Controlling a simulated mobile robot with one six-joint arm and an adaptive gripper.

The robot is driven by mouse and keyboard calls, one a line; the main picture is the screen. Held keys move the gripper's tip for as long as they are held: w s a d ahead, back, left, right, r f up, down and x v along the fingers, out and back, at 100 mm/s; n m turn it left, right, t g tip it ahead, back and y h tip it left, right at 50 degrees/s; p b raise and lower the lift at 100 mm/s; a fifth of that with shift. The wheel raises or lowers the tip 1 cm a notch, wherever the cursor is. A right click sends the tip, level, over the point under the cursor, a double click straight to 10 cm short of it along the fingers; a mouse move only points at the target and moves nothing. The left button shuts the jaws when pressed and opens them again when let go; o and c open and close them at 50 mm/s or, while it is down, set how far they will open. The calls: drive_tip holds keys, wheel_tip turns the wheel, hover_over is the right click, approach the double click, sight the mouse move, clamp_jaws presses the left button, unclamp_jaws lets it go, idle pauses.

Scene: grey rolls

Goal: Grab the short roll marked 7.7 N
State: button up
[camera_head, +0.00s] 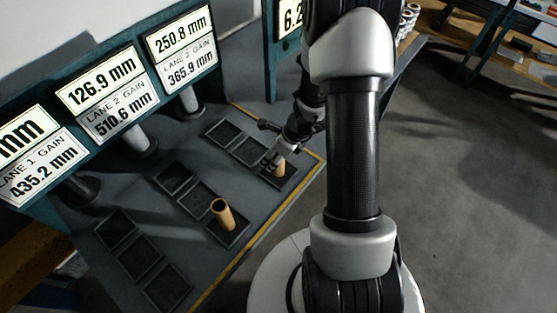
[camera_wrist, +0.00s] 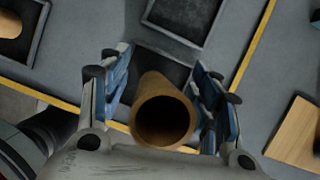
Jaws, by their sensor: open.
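A tan hollow roll (camera_wrist: 165,92) stands between the two fingers of my open gripper (camera_wrist: 162,73) in the wrist view. Its open end faces the camera, and a narrow gap shows on either side, the right finger being closer. In the head view the same roll (camera_head: 280,170) stands in a dark square tray, with my gripper (camera_head: 275,160) at its top. A second tan roll (camera_head: 222,214) stands in another tray nearer the camera. No 7.7 N mark is legible on either roll.
Several dark square trays, such as an empty one (camera_head: 174,178), lie in rows on the grey deck. A yellow line (camera_head: 232,255) edges the deck. Lane gain display boards (camera_head: 107,92) stand along the left. A light wooden piece (camera_wrist: 296,133) lies at the right in the wrist view.

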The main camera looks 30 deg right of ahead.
drive_tip(key=shift+c, duration=0.6)
drive_tip(key=c, duration=1)
drive_tip(key=shift+c, duration=0.2)
